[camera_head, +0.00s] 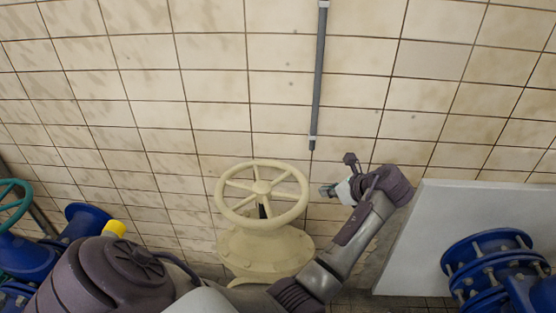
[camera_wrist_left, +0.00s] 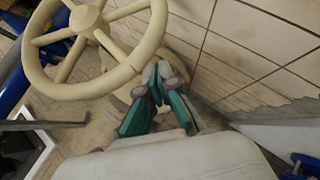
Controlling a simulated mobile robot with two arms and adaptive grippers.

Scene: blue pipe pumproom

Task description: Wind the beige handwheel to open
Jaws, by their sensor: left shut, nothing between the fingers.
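The beige handwheel (camera_head: 262,190) is a spoked ring on a beige valve body (camera_head: 262,252), in the middle of the head view. It also fills the upper left of the left wrist view (camera_wrist_left: 93,48). My left gripper (camera_head: 327,190) is just right of the wheel's rim in the head view, apart from it. In the left wrist view my left gripper's fingertips (camera_wrist_left: 158,72) are together, beside the rim's right edge, with nothing between them. My right gripper is in neither view.
A tiled wall (camera_head: 210,85) stands behind the wheel, with a grey vertical conduit (camera_head: 319,75). Blue flanged pipes (camera_head: 490,262) stand at the right by a pale block (camera_head: 440,225). Another blue pipe (camera_head: 82,218) and a green handwheel (camera_head: 12,200) are at the left.

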